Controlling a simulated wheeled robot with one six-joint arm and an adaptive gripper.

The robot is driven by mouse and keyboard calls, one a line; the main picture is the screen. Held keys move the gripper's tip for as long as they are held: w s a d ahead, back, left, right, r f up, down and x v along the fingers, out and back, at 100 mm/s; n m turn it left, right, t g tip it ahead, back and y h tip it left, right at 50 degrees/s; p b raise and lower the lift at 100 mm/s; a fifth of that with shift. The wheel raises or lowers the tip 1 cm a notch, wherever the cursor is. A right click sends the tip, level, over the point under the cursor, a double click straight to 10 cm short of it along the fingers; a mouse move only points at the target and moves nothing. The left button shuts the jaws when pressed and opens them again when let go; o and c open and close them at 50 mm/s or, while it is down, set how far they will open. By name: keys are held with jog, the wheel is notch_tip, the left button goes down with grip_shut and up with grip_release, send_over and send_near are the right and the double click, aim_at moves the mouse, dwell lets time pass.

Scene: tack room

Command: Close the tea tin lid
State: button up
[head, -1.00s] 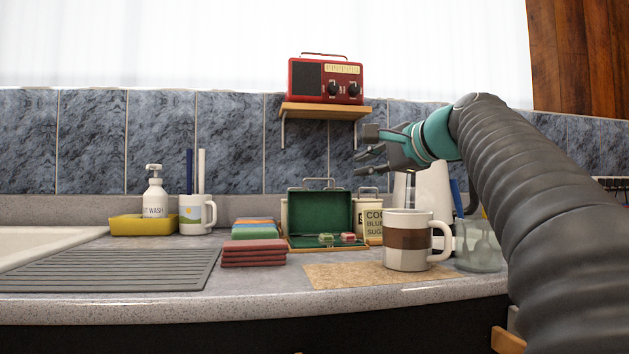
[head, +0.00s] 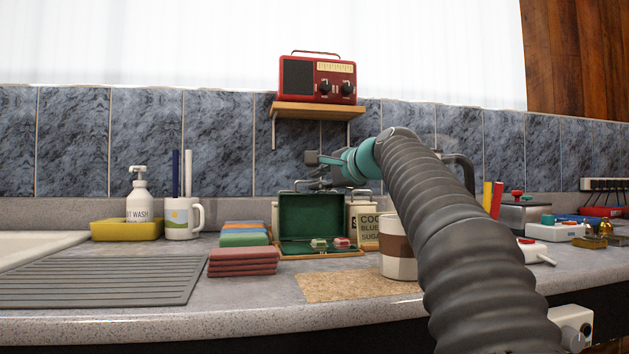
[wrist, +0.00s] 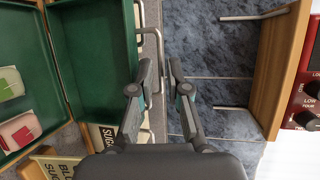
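The tea tin stands open on the counter in the head view, with its green-lined lid (head: 310,215) raised upright at the back. Its low base (head: 295,249) holds small packets. In the wrist view the lid (wrist: 92,55) fills the upper left, with the base (wrist: 45,75) and its packets further left. My gripper (head: 318,171) is just above and behind the lid's top edge in the head view. In the wrist view my gripper (wrist: 160,70) is open, its two fingers apart with nothing between them. Whether a finger touches the lid cannot be told.
Coloured cloths (head: 243,262) lie left of the tin. A brown-banded mug (head: 397,262) stands front right, partly behind my arm. A labelled canister (head: 366,228) is close at the right. The shelf (head: 315,110) with the red radio (head: 318,80) is above. A cork mat (head: 345,287) lies in front.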

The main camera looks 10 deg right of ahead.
jog(key=shift+x, duration=0.9)
grip_shut()
jog(key=shift+s, duration=0.1)
